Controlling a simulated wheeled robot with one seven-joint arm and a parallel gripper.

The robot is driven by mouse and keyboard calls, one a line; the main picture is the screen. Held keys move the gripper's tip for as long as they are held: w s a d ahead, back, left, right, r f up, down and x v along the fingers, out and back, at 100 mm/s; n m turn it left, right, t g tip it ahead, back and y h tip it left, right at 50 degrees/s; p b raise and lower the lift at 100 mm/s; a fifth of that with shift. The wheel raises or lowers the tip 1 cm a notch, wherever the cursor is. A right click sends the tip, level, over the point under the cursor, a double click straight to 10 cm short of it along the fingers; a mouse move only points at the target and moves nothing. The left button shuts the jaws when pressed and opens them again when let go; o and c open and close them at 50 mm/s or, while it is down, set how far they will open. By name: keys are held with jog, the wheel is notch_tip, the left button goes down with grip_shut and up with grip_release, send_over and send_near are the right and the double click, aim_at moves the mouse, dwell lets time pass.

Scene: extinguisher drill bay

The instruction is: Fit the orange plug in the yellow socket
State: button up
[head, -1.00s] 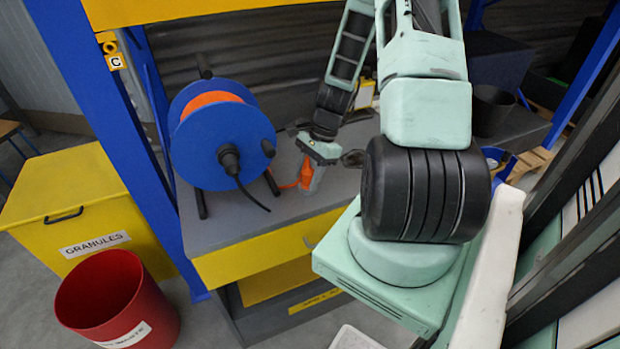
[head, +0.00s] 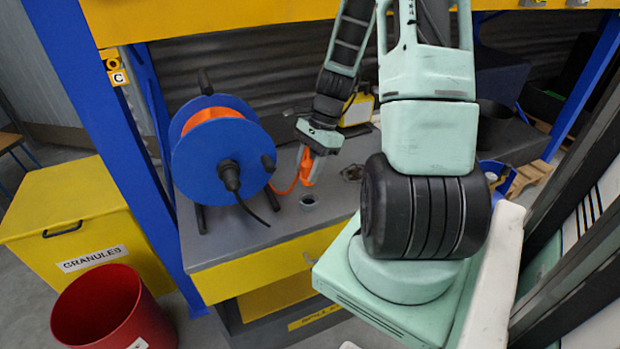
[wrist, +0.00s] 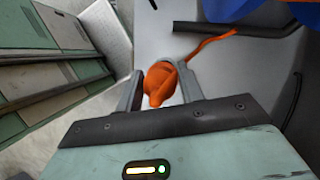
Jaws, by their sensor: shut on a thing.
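The orange plug (head: 308,168) is between the fingers of my gripper (head: 309,173), which is shut on it and holds it over the grey bench. In the wrist view the plug (wrist: 161,80) sits between the two grey fingertips (wrist: 160,85), its orange cord running off to the upper right. A yellow box-like thing (head: 357,111) stands behind and right of my gripper. It may be the yellow socket, but its opening cannot be made out. The plug is apart from it.
A blue cable reel (head: 215,160) with orange cable and a hanging black lead stands left of my gripper. A small round dark-centred fitting (head: 309,200) is on the bench (head: 235,240) in front of it. Blue posts and a yellow overhead beam (head: 220,18) frame the bench.

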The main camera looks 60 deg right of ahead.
notch_tip(320, 180, up, 3)
jog(key=shift+s+a+f, duration=0.1)
jog(key=shift+s, duration=0.05)
jog(key=s+a+r+b, duration=0.1)
jog(key=s+a+r, duration=0.2)
jog(key=s+a, duration=0.2)
jog(key=s, duration=0.3)
jog(key=shift+s+r, duration=0.2)
jog(key=shift+r, duration=0.2)
dwell(1.1)
jog(key=shift+s+a+r+b, duration=0.2)
jog(key=shift+s+b, duration=0.1)
jog(key=shift+b, duration=0.95)
jog(key=shift+s+a+r+b, duration=0.2)
jog(key=shift+s+a+b, duration=0.25)
jog(key=shift+b, duration=0.95)
jog(key=shift+s+a+r+b, duration=0.3)
jog(key=shift+s+a+r, duration=0.05)
jog(key=shift+s, duration=0.3)
jog(key=shift+s+a+r+b, duration=0.3)
jog(key=shift+s+a, duration=0.05)
jog(key=shift+s, duration=0.3)
